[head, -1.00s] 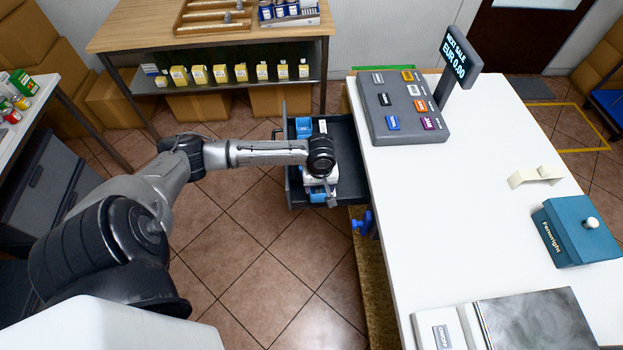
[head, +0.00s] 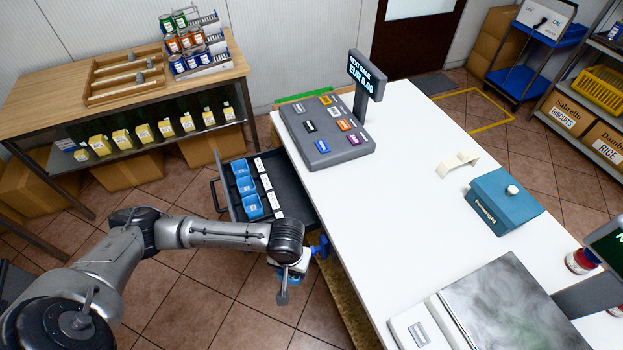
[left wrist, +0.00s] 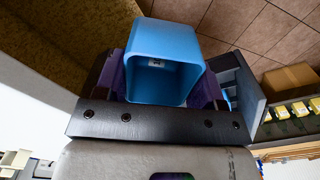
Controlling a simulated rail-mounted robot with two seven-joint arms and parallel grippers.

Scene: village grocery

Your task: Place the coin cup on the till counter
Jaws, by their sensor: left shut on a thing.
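My left gripper (head: 288,268) is shut on a blue coin cup (left wrist: 165,65), which fills the middle of the left wrist view between the two fingers. In the head view the wrist largely hides this cup. The gripper is just in front of the open till drawer (head: 291,197), left of the till counter's near edge and apart from its top. The white till counter (head: 410,185) fills the right half of the head view. Several blue cups (head: 245,186) stand in the drawer. My right gripper is not in view.
The till keypad (head: 322,130), its price display (head: 367,75), a teal box (head: 502,203), a curled paper strip (head: 457,163) and a scale-like metal plate (head: 515,305) are on the counter. Its middle is bare. A blue fitting (head: 321,246) sits at the counter's left edge.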

